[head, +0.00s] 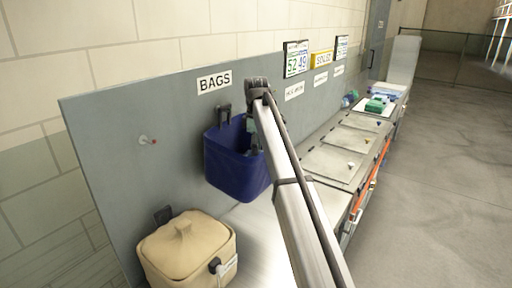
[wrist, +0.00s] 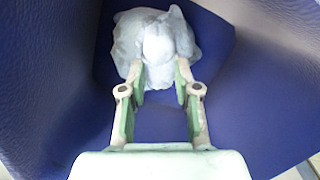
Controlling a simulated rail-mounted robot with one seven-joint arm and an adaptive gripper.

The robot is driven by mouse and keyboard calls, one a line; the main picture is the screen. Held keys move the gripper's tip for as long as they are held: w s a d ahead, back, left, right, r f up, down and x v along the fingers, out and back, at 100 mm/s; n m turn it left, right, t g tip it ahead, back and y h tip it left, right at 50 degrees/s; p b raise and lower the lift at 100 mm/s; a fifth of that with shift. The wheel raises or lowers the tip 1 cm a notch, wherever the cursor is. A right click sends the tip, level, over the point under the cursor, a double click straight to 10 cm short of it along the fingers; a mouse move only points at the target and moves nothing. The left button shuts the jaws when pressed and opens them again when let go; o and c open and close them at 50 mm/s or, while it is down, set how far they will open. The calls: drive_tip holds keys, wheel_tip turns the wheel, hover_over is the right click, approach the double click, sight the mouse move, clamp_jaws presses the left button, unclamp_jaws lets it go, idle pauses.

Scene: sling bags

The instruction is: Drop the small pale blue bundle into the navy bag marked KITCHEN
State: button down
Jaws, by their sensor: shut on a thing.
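The navy bag (head: 228,165) hangs open from a hook on the grey board in the head view. No KITCHEN mark can be read on it. My arm reaches over its right side, and my gripper points down into its mouth. In the wrist view my gripper (wrist: 158,82) is shut on the small pale blue bundle (wrist: 155,38), a crumpled, whitish lump at its fingertips. The bag's navy walls (wrist: 55,75) surround the bundle and fingers. I cannot tell whether the bundle touches the bag's bottom. The bundle is hidden in the head view.
A closed tan bag (head: 185,250) with a tag hangs at the lower left. A long counter (head: 335,155) runs to the right, with a green item (head: 376,104) farther back.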

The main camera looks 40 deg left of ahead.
drive_tip(key=shift+f, duration=0.4)
drive_tip(key=shift+f, duration=0.15)
drive_tip(key=c, duration=0.8)
unclamp_jaws()
